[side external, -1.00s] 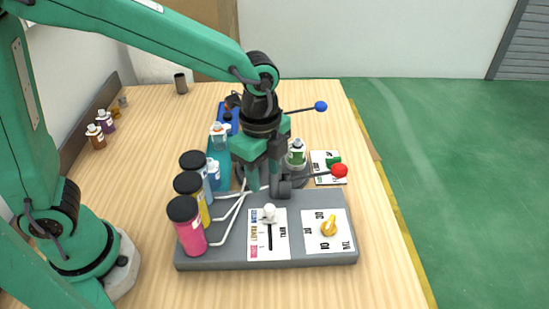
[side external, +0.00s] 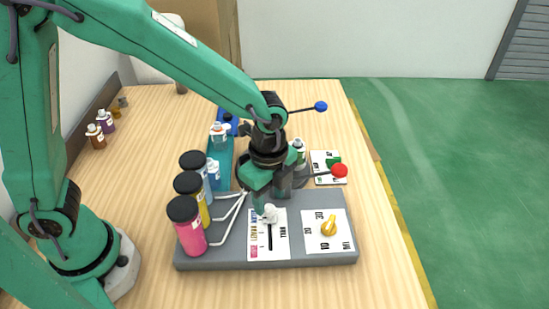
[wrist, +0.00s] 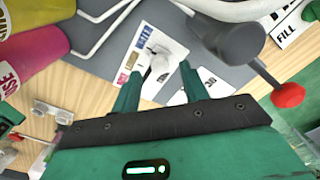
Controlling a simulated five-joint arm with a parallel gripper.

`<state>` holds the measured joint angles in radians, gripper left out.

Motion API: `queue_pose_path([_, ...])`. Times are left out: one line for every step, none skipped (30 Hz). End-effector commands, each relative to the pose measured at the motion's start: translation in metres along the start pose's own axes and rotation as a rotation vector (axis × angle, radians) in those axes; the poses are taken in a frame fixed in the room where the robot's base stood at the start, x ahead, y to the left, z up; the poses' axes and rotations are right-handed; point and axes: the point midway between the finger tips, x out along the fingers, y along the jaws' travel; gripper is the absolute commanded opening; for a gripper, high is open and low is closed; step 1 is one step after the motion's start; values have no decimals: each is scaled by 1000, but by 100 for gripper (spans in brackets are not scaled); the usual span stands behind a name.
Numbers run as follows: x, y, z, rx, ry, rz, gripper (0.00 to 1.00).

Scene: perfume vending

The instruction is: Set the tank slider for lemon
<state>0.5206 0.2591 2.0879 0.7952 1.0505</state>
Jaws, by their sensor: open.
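The tank slider is a white knob (side external: 270,214) on a dark slot in a white card (side external: 268,248). The knob is at the far end of the slot, by the blue label; yellow and pink labels follow nearer the camera. It also shows in the wrist view (wrist: 158,66). My gripper (side external: 273,200) is open just above and behind the knob. In the wrist view, its fingertips (wrist: 160,74) appear on either side of the knob; whether they touch it I cannot tell. The yellow tank (side external: 191,207) stands between the pink and blue tanks.
A red-knobbed lever (side external: 339,170) and a blue-knobbed lever (side external: 321,106) stick out to the right. The pink tank (side external: 187,232) and blue tank (side external: 196,171) stand left.

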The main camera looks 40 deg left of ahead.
Motion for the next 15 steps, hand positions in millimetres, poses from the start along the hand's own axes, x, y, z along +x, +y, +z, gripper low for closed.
queue_pose_path([7,0,0,0,-1,2,44])
queue_pose_path([10,0,0,0,-1,2,44])
queue_pose_path([13,0,0,0,-2,3,44])
queue_pose_path([16,0,0,0,-1,2,44])
queue_pose_path([18,0,0,0,-1,1,44])
queue_pose_path([20,0,0,0,0,1,44])
queue_pose_path([21,0,0,0,0,1,44])
queue_pose_path([22,0,0,0,0,1,44])
queue_pose_path([24,0,0,0,0,0,44])
queue_pose_path([24,0,0,0,0,0,44])
queue_pose_path([25,0,0,0,0,0,44])
queue_pose_path([25,0,0,0,0,-1,44])
queue_pose_path([25,0,0,0,0,-1,44])
queue_pose_path([25,0,0,0,0,-1,44])
queue_pose_path([25,0,0,0,0,-1,44])
